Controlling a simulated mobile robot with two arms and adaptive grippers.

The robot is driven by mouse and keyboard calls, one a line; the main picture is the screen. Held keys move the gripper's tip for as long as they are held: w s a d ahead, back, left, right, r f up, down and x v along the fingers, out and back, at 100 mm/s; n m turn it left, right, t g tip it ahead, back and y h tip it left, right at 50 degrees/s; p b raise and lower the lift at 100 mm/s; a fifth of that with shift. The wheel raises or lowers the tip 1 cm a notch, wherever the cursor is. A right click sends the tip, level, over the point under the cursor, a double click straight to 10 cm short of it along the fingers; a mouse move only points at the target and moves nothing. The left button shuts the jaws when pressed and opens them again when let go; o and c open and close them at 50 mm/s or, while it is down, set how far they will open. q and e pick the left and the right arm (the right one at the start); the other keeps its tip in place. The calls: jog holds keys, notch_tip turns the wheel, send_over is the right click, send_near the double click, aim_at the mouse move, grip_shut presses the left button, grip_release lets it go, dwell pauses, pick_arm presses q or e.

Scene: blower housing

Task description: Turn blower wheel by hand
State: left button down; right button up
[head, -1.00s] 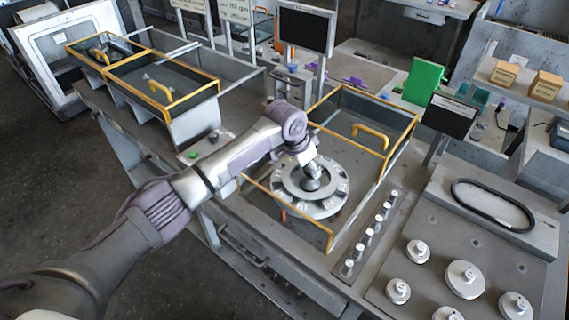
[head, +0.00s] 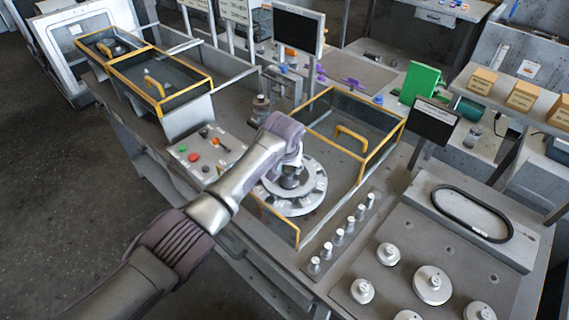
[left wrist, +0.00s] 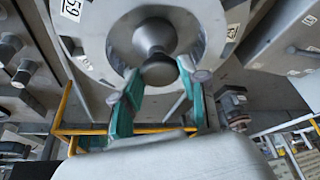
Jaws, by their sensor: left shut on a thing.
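The blower wheel (head: 313,194) is a flat pale grey disc with a ring of small labelled plates, lying inside the yellow-edged guard at the middle of the head view. A round metal knob stands at its centre. In the left wrist view the wheel (left wrist: 110,38) fills the top and the knob (left wrist: 155,35) is seen close up. My left gripper (head: 290,178) reaches down over the hub. Its green fingers (left wrist: 160,76) lie on both sides of the knob's end and are shut on it. The wheel's far-left part is hidden behind my arm. My right gripper is not in view.
The guard's yellow-edged clear panels (head: 357,147) stand close around the wheel. A control box (head: 205,155) with red and green buttons is to the left. A row of metal pegs (head: 338,237) and a plate with round knobs (head: 432,284) lie to the right.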

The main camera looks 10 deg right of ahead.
pick_arm(q)
jog(key=shift+n, duration=0.5)
jog(key=c, duration=0.6)
grip_release()
jog(key=shift+d+f, duration=0.1)
jog(key=shift+c, duration=0.2)
